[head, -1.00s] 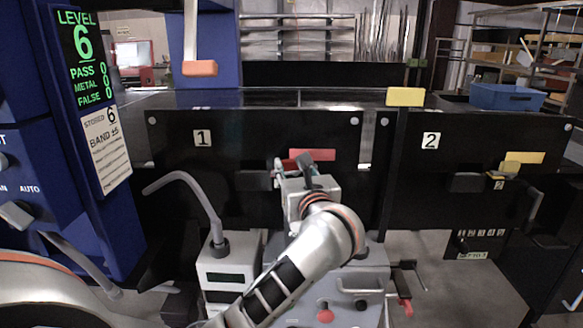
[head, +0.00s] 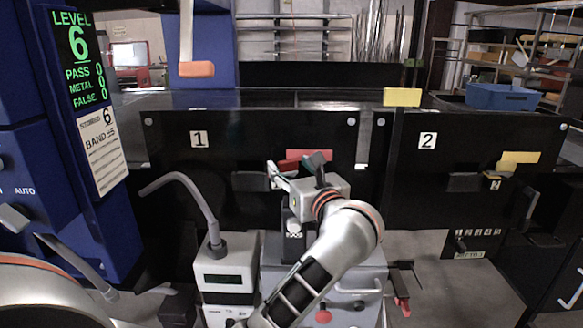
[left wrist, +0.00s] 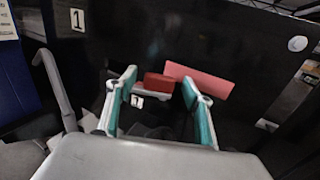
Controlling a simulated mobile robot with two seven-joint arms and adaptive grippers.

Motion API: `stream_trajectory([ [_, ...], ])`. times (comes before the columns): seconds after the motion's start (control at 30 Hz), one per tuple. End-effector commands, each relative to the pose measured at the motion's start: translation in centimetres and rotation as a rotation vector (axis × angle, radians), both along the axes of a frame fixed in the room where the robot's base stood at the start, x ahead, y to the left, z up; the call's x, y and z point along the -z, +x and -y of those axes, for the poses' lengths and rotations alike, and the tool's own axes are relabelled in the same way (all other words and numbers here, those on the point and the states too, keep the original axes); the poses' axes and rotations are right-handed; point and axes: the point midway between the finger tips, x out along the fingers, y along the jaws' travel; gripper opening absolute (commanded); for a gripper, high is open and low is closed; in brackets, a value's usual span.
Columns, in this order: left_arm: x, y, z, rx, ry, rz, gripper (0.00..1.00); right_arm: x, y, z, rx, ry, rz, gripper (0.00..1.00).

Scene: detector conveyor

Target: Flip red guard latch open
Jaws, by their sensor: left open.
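A red guard plate (head: 306,155) is on the black panel marked 1, partly hidden behind my left gripper in the head view. In the left wrist view it is a flat pinkish-red plate (left wrist: 205,80), with a darker red block (left wrist: 158,80) beside it on the left. My left gripper (head: 297,167) is in front of this panel, with its fingers pointing at the red parts. In the left wrist view the gripper (left wrist: 160,88) is open, and the red block shows between its teal-lined fingers. I cannot tell whether a finger touches it. My right gripper is not in view.
A grey box with a curved tube (head: 225,275) stands left of my arm. Panel 2 (head: 445,185) on the right carries a yellow plate (head: 520,160). An orange-ended bar (head: 196,69) hangs above the conveyor. The blue display cabinet (head: 85,140) stands at the left.

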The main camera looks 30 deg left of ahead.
Motion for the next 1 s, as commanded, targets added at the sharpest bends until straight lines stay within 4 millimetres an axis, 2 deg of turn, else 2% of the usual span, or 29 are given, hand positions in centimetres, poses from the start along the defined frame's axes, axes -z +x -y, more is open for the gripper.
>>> stream_trajectory([
  [0.13,-0.3,0.0,0.0,0.001,-0.002,0.001,0.51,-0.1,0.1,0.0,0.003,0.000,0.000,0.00],
  [0.23,-1.4,0.0,0.1,0.001,-0.004,0.003,0.51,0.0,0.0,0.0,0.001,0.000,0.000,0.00],
  [0.5,-6.3,0.0,0.1,0.002,-0.004,0.004,0.51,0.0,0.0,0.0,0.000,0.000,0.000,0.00],
  [0.7,-9.1,0.0,0.0,0.001,-0.002,0.002,0.51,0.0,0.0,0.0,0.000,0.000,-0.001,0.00],
  [1.0,-10.0,0.0,0.0,0.000,0.000,0.000,0.51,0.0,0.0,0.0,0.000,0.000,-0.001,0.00],
])
